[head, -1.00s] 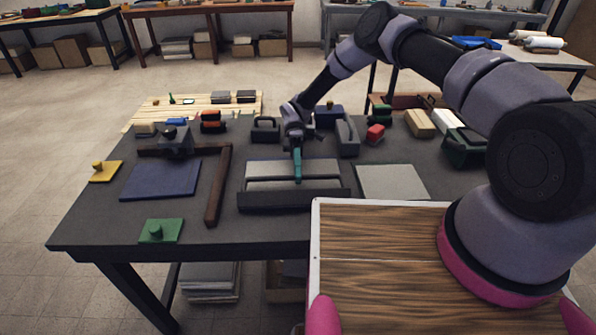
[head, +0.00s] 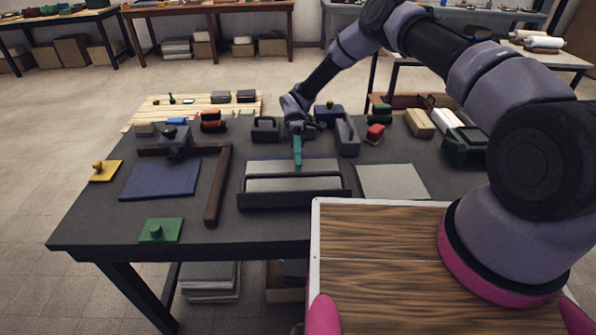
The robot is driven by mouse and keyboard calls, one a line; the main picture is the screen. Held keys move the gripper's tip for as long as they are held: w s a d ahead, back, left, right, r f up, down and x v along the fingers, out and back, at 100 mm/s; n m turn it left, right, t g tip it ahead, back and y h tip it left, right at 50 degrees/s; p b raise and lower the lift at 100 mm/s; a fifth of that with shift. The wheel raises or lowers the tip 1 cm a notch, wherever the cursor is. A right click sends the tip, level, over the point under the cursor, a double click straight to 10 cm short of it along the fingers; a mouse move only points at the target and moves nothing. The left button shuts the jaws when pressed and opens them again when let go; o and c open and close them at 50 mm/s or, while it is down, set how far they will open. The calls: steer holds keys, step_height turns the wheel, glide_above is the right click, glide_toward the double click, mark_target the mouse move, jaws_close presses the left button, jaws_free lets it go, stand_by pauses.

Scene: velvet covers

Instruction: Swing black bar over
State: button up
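A black bar (head: 294,200) runs across the front edge of a low fixture with pale grey panels (head: 292,184) in the middle of the dark table. My gripper (head: 297,163) is behind and above the fixture, pointing down. A narrow teal piece hangs from its wrist over the fixture's back edge. I cannot tell whether this is a finger or something held. The teal tip looks apart from the black bar. The fingers overlap in this view, so their opening is hidden.
Left of the fixture lie a brown bar (head: 218,185) and a blue panel (head: 161,180). A pale grey panel (head: 392,182) lies to the right. Blocks and a black-handled piece (head: 265,128) stand behind. A wood-topped surface (head: 400,270) is in front, at the right.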

step_height(320, 180, up, 7)
steer(key=shift+f, duration=0.15)
steer(key=c, duration=0.7)
steer(key=shift+s+d+r+n+t, duration=0.1)
steer(key=shift+r+n+t, duration=0.3)
steer(key=shift+n, duration=0.2)
jaws_close()
steer(key=s+a+r+n+t+y, duration=0.25)
steer(key=r+n+t, duration=0.7)
steer(key=n, duration=0.75)
step_height(320, 180, down, 14)
steer(key=d+t, duration=0.1)
steer(key=shift+s+h, duration=0.45)
